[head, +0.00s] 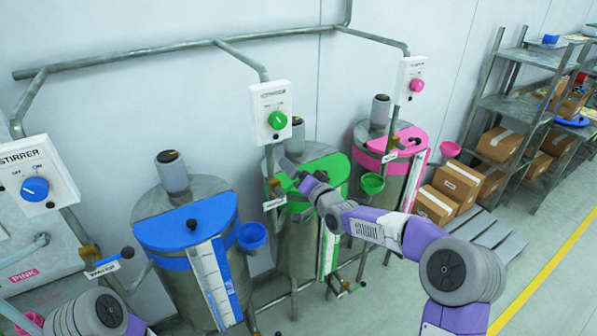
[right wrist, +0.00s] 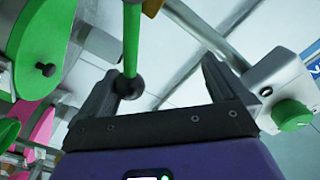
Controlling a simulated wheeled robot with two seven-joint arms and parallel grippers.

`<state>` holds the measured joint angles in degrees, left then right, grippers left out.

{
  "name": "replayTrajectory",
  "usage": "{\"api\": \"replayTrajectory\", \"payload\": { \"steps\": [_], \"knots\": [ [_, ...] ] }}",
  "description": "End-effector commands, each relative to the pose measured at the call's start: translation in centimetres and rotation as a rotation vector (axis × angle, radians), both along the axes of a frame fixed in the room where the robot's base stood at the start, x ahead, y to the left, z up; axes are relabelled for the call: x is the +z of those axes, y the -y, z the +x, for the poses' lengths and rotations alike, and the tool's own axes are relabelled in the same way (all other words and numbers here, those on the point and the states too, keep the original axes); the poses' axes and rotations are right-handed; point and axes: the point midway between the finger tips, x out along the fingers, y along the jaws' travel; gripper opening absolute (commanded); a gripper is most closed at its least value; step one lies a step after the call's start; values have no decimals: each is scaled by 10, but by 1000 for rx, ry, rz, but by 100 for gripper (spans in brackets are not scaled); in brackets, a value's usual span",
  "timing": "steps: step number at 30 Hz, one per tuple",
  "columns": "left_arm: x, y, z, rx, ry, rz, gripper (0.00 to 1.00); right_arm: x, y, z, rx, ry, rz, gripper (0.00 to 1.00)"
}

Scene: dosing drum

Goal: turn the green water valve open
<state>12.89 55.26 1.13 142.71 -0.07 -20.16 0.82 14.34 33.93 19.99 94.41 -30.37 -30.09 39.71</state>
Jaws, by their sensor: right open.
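The green drum (head: 300,245) stands in the middle of the head view, with a green lid. Its valve (head: 275,187) sits at its upper left above a white label (head: 274,204), partly covered by my right gripper (head: 291,174). In the right wrist view a green lever (right wrist: 131,40) ends in a black ball (right wrist: 130,87). The ball lies between the open fingers of my right gripper (right wrist: 170,85), close to the left finger; whether they touch is unclear. My left arm shows at the bottom left of the head view, but its gripper is out of view.
A white switch box (head: 270,110) with a green knob hangs above the green drum; its knob (right wrist: 291,114) shows right of my fingers. A blue drum (head: 190,260) stands left and a pink drum (head: 375,140) right. Boxes (head: 455,185) and shelves stand far right.

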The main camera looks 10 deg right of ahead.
Motion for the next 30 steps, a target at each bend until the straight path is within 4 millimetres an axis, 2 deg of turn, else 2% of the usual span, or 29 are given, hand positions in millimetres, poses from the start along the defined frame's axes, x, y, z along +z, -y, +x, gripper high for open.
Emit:
{"api": "replayTrajectory", "payload": {
  "steps": [4, 11, 30],
  "knots": [
    [-1, 0, 0, 0, 0, 0, 43, 10, -8, -3, 4, 5, 0, 100],
    [-2, 0, 0, 0, 0, 0, 43, 13, -11, -4, 2, 2, 1, 100],
    [-14, 0, 0, 0, 0, 0, 43, 28, -39, -14, 3, 3, -1, 100]
  ]
}}
